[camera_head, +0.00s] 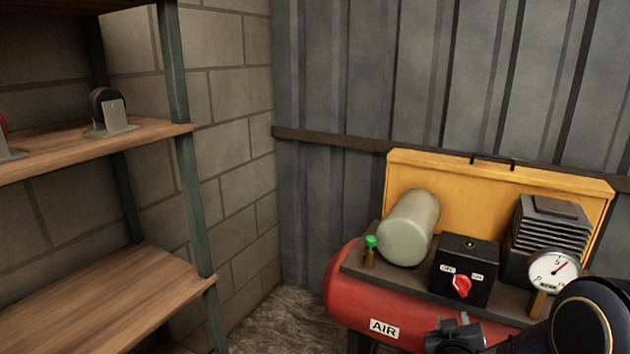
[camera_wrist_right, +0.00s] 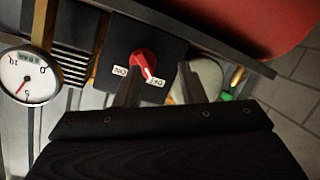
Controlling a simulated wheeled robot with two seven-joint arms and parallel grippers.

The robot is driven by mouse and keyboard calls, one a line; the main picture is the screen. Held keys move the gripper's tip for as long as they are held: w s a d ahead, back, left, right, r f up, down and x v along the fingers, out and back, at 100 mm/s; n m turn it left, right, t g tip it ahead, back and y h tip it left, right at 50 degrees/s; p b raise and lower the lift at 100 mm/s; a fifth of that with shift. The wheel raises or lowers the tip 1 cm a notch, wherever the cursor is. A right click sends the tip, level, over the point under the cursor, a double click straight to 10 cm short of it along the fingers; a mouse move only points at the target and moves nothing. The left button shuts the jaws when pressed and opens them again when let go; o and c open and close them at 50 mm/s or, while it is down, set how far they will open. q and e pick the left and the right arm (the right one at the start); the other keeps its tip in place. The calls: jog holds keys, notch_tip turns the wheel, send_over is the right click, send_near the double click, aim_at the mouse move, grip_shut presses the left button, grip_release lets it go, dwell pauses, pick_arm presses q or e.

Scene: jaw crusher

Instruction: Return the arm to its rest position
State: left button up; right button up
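My right gripper (camera_head: 455,328) is at the bottom of the head view, in front of and below the red knob (camera_head: 461,286) of the black switch box (camera_head: 480,256). In the right wrist view, my right gripper (camera_wrist_right: 159,70) shows two fingers spread apart with nothing held between them. The red knob (camera_wrist_right: 143,62) shows beyond the fingers and looks clear of them. The box has OFF and ON labels. My right arm (camera_head: 580,325) comes in from the lower right corner. My left gripper is in neither view.
The red air compressor (camera_head: 350,300) carries a grey cylinder (camera_head: 409,228), a green-capped valve (camera_head: 370,250), a finned block (camera_head: 545,235) and a round gauge (camera_head: 553,270) near my right arm. A yellow panel (camera_head: 465,195) stands behind. Wooden shelves (camera_head: 100,290) stand at the left.

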jog(key=s+a+r+m+g+y, duration=0.15)
jog(key=s+a+g+y, duration=0.35)
jog(key=s, duration=0.9)
jog(key=s+a+r+m+g+y, duration=0.1)
jog(key=s+a+r+g+y, duration=0.35)
jog(key=s, duration=1.05)
notch_tip(320, 180, up, 19)
jog(key=a+t+p, duration=0.1)
jog(key=a+p, duration=0.1)
jog(key=p, duration=1.9)
jog(key=shift+s+a+y, duration=0.15)
jog(key=shift+y, duration=0.2)
jog(key=shift+r+n+t, duration=0.1)
jog(key=shift+n+t, duration=0.15)
jog(key=shift+s, duration=0.1)
